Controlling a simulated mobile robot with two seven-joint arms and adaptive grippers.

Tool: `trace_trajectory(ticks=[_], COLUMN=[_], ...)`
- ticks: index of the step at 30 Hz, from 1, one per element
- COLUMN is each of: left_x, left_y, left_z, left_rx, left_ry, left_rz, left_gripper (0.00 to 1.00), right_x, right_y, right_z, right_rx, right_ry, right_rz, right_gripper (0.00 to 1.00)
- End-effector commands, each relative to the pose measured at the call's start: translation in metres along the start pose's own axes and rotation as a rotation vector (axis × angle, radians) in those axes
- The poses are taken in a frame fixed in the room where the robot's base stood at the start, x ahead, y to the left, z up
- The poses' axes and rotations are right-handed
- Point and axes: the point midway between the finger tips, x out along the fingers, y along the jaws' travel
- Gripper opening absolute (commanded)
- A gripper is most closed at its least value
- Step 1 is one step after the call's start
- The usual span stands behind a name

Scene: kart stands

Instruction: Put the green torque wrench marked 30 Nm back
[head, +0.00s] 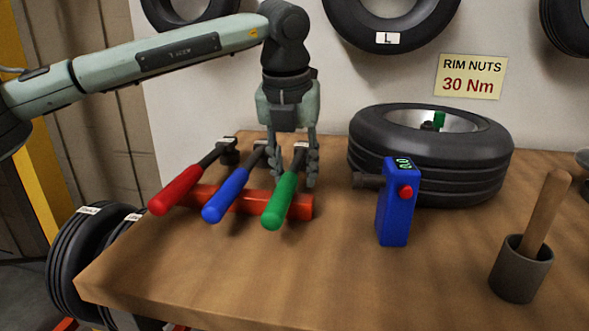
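A green-handled torque wrench (279,203) lies at the right end of a row of three, its handle resting across a red bar (244,204). Its dark shaft points away from me, towards the wall. Any mark on it is too small to read. My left gripper (295,178) points down over the shaft, with one finger on each side and gaps showing between. It looks open around the shaft. A blue-handled wrench (226,194) and a red-handled wrench (175,190) lie to its left. My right gripper is not in view.
A tyre (432,178) lies at the back right, with a small green-topped item (438,121) in its rim. A blue device (396,205) stands in front. A cup (521,270) holds a wooden handle. A wall sign (471,77) reads "RIM NUTS 30 Nm". The front middle tabletop is clear.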

Motion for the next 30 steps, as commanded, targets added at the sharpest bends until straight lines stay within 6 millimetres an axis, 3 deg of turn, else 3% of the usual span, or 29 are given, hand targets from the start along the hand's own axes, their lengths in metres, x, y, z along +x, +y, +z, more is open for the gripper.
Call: trace_trajectory(ticks=[6,8,11,21,30], left_x=[-0.003,-0.008,-0.026,-0.097,-0.122], left_y=[0.000,0.000,-0.001,-0.001,0.000], left_z=[0.001,0.001,0.001,0.001,0.001], left_rx=[0.000,0.000,0.000,0.000,0.000], left_ry=[0.000,-0.003,-0.005,-0.003,-0.001], left_rz=[0.000,-0.001,0.000,0.000,0.000], left_gripper=[0.35,0.35,0.35,0.35,0.35], right_x=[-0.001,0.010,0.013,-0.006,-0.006], right_y=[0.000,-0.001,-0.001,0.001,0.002], right_z=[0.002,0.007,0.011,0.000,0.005], right_rx=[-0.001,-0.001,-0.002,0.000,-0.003], right_ry=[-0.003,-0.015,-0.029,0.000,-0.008], right_rz=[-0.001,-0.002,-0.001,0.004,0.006], right_gripper=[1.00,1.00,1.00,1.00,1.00])
